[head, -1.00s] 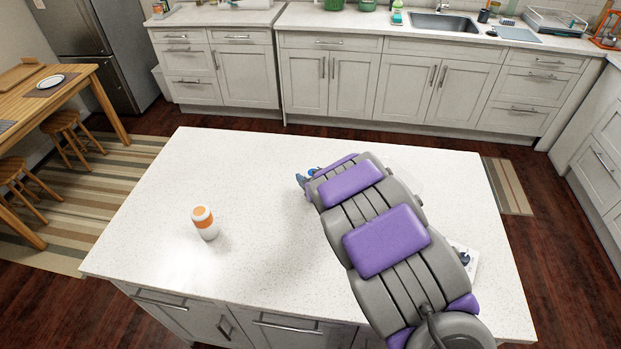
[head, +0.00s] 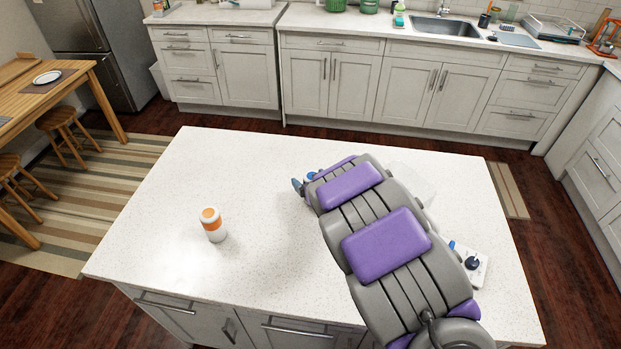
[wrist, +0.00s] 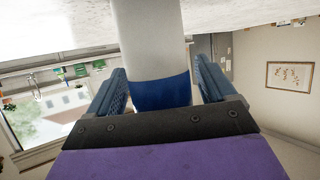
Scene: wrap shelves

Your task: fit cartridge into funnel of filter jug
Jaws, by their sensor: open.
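In the wrist view, a white cylinder with a blue end band (wrist: 160,92) stands between the fingers of my gripper (wrist: 161,78). It looks like the cartridge, but I cannot be sure. My gripper is open, with a gap showing beside each finger. In the head view, my arm covers most of the gripper; only blue bits (head: 299,187) show past it. A pale, see-through shape (head: 408,172) shows behind the arm on the right; it may be the filter jug, mostly hidden. I cannot make out a funnel.
A white cylinder with orange bands (head: 212,225) stands upright on the left of the white island counter (head: 165,245).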

